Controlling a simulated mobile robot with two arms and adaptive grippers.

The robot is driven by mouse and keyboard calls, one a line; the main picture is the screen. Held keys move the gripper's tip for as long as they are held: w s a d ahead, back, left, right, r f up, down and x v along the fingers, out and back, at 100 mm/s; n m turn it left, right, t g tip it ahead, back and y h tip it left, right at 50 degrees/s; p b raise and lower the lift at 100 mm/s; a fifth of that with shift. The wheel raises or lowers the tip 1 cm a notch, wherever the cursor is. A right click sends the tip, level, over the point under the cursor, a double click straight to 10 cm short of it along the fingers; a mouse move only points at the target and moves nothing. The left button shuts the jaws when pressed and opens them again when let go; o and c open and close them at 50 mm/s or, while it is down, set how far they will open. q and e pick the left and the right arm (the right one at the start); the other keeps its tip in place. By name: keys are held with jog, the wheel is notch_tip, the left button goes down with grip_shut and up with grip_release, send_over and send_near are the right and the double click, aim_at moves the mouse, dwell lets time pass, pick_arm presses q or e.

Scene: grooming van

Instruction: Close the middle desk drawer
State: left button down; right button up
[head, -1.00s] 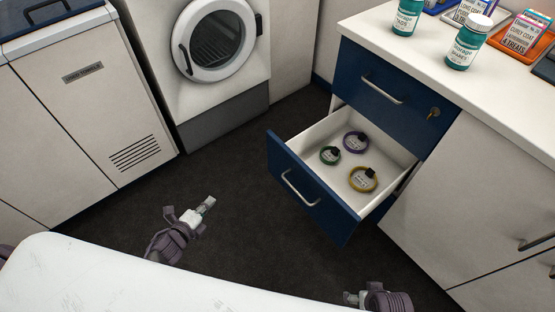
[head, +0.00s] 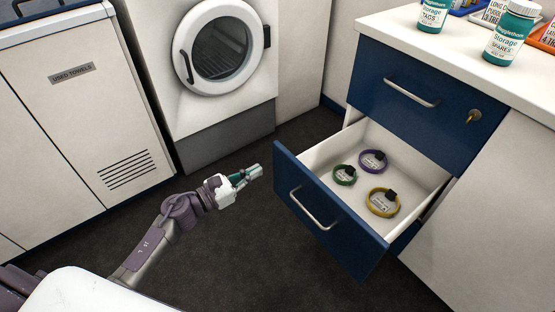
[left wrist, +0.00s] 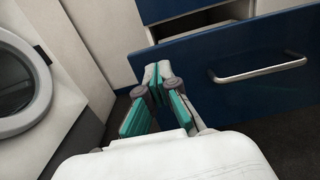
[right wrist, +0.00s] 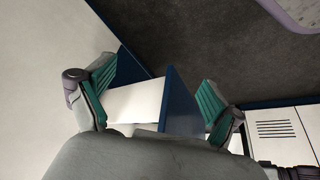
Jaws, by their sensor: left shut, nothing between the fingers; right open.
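The middle desk drawer (head: 330,220) stands pulled out, with a blue front, a silver bar handle (head: 312,209) and a white inside. Its front also shows in the left wrist view (left wrist: 230,95), and its side view is in the right wrist view (right wrist: 182,105). Purple, green and yellow banded collars (head: 383,201) lie inside it. My left gripper (head: 251,174) is shut and empty, a short way left of the drawer front in the head view, apart from it. My right gripper (right wrist: 155,95) is open in the right wrist view, with the drawer showing beyond its fingers; it is out of the head view.
A closed blue drawer (head: 410,95) with a key in its lock is above. Bottles (head: 510,36) stand on the white desktop (head: 455,50). A dryer (head: 221,50) and a used-towels cabinet (head: 75,110) stand at the back and left. Dark floor (head: 230,235) lies clear before the drawer.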

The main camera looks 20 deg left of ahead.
aim_at(285, 155)
pick_arm(q)
jog(key=x, duration=0.7)
jog(key=shift+w+d, duration=0.25)
jog(key=shift+w, duration=0.15)
pick_arm(e)
jog(key=shift+w+a+r+t, duration=0.1)
jog(key=shift+w+t, duration=0.2)
jog(key=shift+w, duration=0.25)
pick_arm(q)
jog(key=shift+d, duration=0.1)
pick_arm(e)
jog(key=shift+w, duration=0.1)
